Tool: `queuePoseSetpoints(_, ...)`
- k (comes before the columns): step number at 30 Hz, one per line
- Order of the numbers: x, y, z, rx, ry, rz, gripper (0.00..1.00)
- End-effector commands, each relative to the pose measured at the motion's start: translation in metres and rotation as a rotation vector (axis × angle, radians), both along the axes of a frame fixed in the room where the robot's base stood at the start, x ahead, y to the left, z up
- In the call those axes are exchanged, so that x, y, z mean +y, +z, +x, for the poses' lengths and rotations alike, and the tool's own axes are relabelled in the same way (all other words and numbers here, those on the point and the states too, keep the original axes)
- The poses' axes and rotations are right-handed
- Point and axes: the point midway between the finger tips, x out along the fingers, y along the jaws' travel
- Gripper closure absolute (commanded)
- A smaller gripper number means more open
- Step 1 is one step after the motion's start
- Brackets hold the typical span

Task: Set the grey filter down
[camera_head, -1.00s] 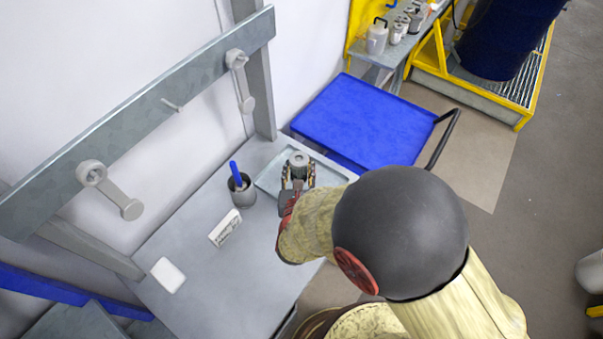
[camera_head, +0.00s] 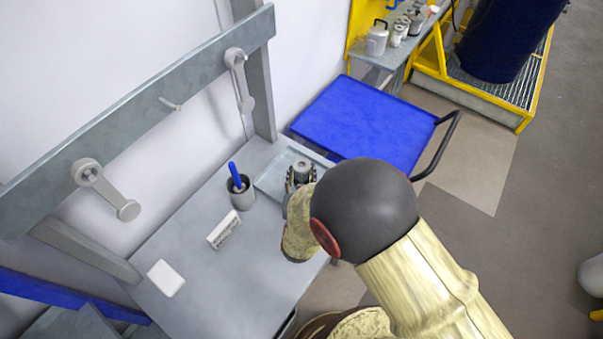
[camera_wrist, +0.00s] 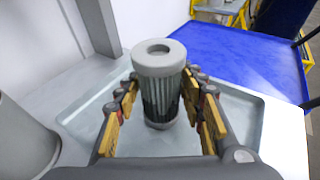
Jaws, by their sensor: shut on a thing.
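The grey filter (camera_wrist: 160,62), a ribbed cylinder with a pale cap and a hole in its top, stands upright between my fingers in the wrist view. In the head view its top (camera_head: 302,164) shows just beyond my gripper (camera_head: 298,179). My gripper (camera_wrist: 160,92) is shut on the filter, with yellow-padded fingers on both sides. The shallow grey tray (camera_wrist: 85,122) lies beneath; in the head view its left part (camera_head: 270,186) shows on the bench. The filter's lower end is over the tray floor; whether it touches, I cannot tell.
A grey cup (camera_head: 243,197) with a blue-handled tool stands left of the tray. A white labelled block (camera_head: 224,230) and a white pad (camera_head: 166,278) lie on the bench (camera_head: 205,290). A blue cart (camera_head: 365,120) stands behind right. A rail with hanging grey arms runs along the wall.

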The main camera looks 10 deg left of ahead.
Motion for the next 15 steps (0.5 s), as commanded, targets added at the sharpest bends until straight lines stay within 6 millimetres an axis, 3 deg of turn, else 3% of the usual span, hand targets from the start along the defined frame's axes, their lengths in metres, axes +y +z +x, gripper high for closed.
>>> queuePoseSetpoints(2, 0.0000, -0.0040, -0.0001, 0.000, 0.000, 0.000, 0.86)
queuePoseSetpoints(3, -0.0001, -0.0028, -0.0001, 0.000, 0.000, 0.000, 0.58)
queuePoseSetpoints(11, -0.0001, -0.0022, -0.0001, 0.000, 0.000, 0.000, 0.44)
queuePoseSetpoints(15, -0.0001, -0.0022, -0.0001, 0.000, 0.000, 0.000, 0.42)
